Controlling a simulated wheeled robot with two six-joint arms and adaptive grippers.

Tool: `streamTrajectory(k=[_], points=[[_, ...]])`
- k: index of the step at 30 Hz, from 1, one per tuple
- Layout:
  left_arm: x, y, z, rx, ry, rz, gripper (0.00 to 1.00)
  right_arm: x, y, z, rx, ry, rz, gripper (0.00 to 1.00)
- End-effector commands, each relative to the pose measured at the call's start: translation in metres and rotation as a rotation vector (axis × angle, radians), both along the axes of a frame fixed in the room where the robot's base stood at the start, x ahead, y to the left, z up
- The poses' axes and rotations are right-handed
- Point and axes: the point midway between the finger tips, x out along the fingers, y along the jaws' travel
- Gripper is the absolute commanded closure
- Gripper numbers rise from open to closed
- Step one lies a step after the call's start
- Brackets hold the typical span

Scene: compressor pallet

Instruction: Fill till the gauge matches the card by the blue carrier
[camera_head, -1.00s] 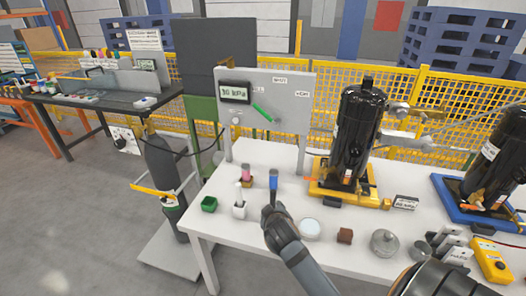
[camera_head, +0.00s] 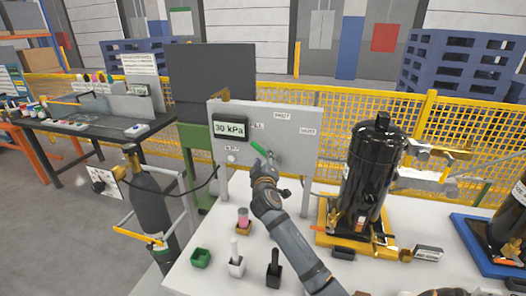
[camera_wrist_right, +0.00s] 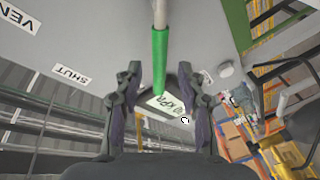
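The gauge (camera_head: 229,129) on the grey panel (camera_head: 215,165) reads 30 kPa. The green valve lever (camera_head: 259,148) points up and left from its hub, its free end just below the FILL label; SHUT and VENT labels are to the right. My right gripper (camera_head: 262,168) is at the lever. In the right wrist view its fingers (camera_wrist_right: 160,92) stand apart on both sides of the green lever (camera_wrist_right: 160,58), with visible gaps. The blue carrier (camera_head: 487,250) is at the right edge; I cannot make out a card beside it.
A black compressor (camera_head: 372,175) stands on the yellow carrier (camera_head: 338,238), with a small card (camera_head: 428,252) beside it. A green box (camera_head: 201,257), a white holder (camera_head: 236,262) and a black holder (camera_head: 274,270) stand on the white table. A gas cylinder (camera_head: 150,200) is left of the table.

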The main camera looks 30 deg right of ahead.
Motion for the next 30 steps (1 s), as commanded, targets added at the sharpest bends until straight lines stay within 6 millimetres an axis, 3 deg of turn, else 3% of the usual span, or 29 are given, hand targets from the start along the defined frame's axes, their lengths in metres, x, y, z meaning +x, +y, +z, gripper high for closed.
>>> streamTrajectory(k=[3, 8, 17, 26, 30], points=[[0.02, -0.005, 0.006, -0.006, -0.029, 0.001, 0.6, 0.019, -0.012, 0.002, 0.001, -0.001, -0.001, 0.61], [0.048, -0.016, 0.01, -0.02, -0.073, 0.003, 0.6, 0.034, -0.021, 0.0, 0.002, 0.001, 0.0, 0.61], [0.031, -0.016, 0.008, -0.02, -0.046, 0.005, 0.6, 0.038, -0.023, -0.001, 0.002, 0.0, 0.0, 0.61], [0.027, -0.011, 0.008, -0.014, -0.04, 0.003, 0.6, 0.037, -0.023, -0.001, 0.002, 0.001, 0.0, 0.99], [0.028, -0.011, 0.008, -0.014, -0.042, 0.003, 0.6, 0.037, -0.023, -0.001, 0.002, 0.001, 0.001, 1.0]])
